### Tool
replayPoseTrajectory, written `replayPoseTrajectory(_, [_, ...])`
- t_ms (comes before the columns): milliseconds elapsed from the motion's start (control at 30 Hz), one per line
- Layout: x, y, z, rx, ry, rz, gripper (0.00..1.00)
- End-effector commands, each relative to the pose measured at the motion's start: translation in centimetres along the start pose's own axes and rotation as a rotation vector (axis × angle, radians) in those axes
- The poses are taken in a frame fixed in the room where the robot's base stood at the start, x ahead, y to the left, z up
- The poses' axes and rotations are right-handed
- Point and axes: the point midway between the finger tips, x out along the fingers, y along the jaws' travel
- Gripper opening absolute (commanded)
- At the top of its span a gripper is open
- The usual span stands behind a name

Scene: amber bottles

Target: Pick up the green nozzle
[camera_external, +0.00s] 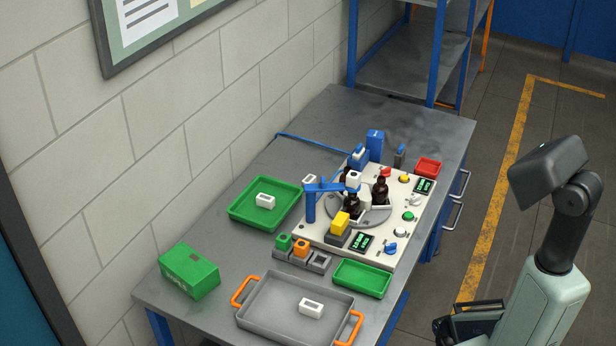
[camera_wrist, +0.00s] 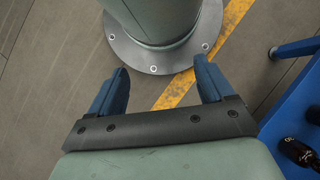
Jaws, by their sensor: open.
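The green nozzle (camera_external: 284,241) appears to be the small green block on a grey holder near the front left of the white machine in the external view. It sits beside an orange block (camera_external: 301,247) on the same row of holders. It is not in the wrist view. My gripper (camera_wrist: 162,78) is open and empty, its two blue-grey fingers wide apart above the floor by my base. In the external view the dark part at the lower right appears to be my gripper, away from the table, but its fingers are unclear there.
The white machine (camera_external: 410,222) carries amber bottles (camera_external: 381,190), a blue arm (camera_external: 310,205) and a yellow block (camera_external: 340,221). Around it are a green tray (camera_external: 237,212), a smaller green tray (camera_external: 364,290), a grey tray (camera_external: 262,310) with orange handles, and a green box (camera_external: 190,275).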

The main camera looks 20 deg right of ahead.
Motion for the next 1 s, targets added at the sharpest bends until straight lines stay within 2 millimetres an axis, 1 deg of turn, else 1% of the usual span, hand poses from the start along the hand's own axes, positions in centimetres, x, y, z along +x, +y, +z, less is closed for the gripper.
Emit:
replayPoseTrajectory(33, [0.0,0.0,0.0,0.000,0.000,0.000,0.76])
replayPoseTrajectory(100, [0.0,0.0,0.0,0.000,0.000,0.000,0.69])
replayPoseTrajectory(133, [0.0,0.0,0.0,0.000,0.000,0.000,0.68])
replayPoseTrajectory(367, [0.0,0.0,-0.1,0.003,0.002,-0.002,0.68])
replayPoseTrajectory(467, [-0.2,0.2,-0.9,0.028,0.020,-0.017,0.68])
replayPoseTrajectory(567, [-0.6,0.8,-2.9,0.091,0.061,-0.054,0.68])
replayPoseTrajectory(667, [-1.5,1.9,-5.7,0.188,0.123,-0.109,0.68])
replayPoseTrajectory(700, [-1.9,2.5,-6.8,0.231,0.150,-0.133,0.68])
replayPoseTrajectory(767, [-2.5,3.5,-8.6,0.299,0.192,-0.170,0.68])
replayPoseTrajectory(800, [-3.0,4.2,-9.7,0.344,0.218,-0.193,0.68])
replayPoseTrajectory(867, [-3.7,5.5,-11.4,0.412,0.258,-0.229,0.68])
replayPoseTrajectory(1000, [-5.5,9.0,-14.9,0.573,0.350,-0.311,0.68])
